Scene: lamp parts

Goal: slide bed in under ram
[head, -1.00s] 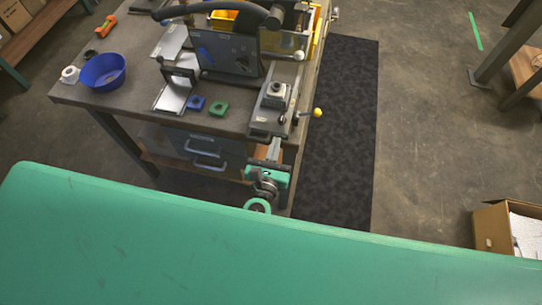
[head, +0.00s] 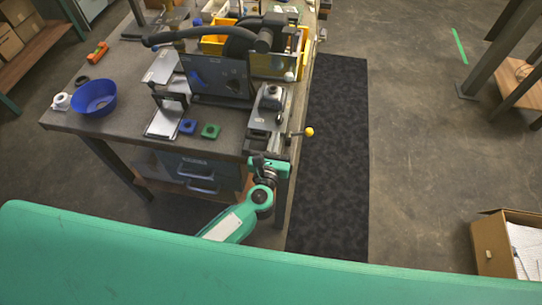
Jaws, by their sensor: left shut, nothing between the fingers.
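The bed (head: 266,118) is a grey sliding plate on a track along the right side of the bench, with a small grey block (head: 271,97) on it. It sits close in front of the press, whose black arm and round head (head: 240,42) stand behind a dark upright plate (head: 218,76). I cannot make out the ram's face or the gap below it. My left gripper (head: 266,156) is shut and empty at the bench's front edge, at the near end of the track; its fingertips are hard to make out, so contact is unclear. My right gripper is out of view.
A yellow-knobbed lever (head: 309,131) sticks out right of the track. Blue (head: 188,126) and green (head: 210,131) blocks, a blue bowl (head: 95,98) and a white roll (head: 61,101) lie left on the bench. A dark mat (head: 330,160) covers clear floor at right.

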